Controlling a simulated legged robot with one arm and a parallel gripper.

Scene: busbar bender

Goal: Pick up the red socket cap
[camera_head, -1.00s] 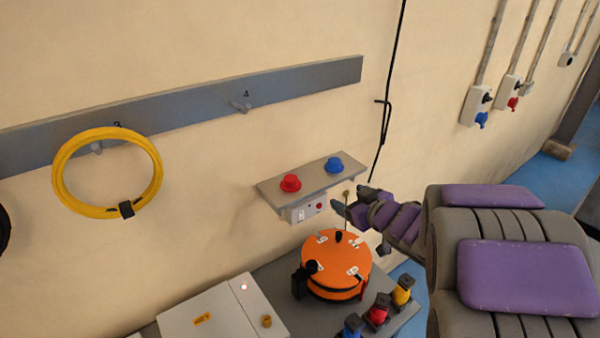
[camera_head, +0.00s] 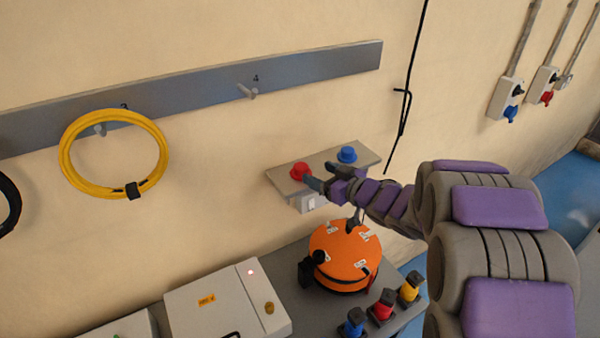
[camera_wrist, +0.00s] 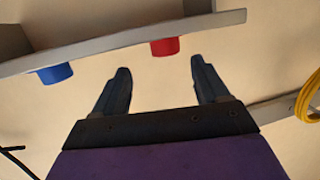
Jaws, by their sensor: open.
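The red socket cap (camera_head: 299,171) sits on the left part of a small grey wall shelf (camera_head: 325,178). My gripper (camera_head: 318,175) is open and empty, just right of the red cap in the head view. One fingertip overlaps the cap's lower right side there; I cannot tell whether they touch. In the wrist view, which looks upside down, the red cap (camera_wrist: 165,46) lies beyond the fingertips, roughly in line with the gap of my gripper (camera_wrist: 160,72). No finger is around it.
A blue cap (camera_head: 347,154) sits on the shelf right of the red one. Below stand an orange reel (camera_head: 345,250), a grey box (camera_head: 222,305) and several coloured plugs (camera_head: 382,305). A yellow cable coil (camera_head: 70,150) hangs on the wall rail (camera_head: 200,98).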

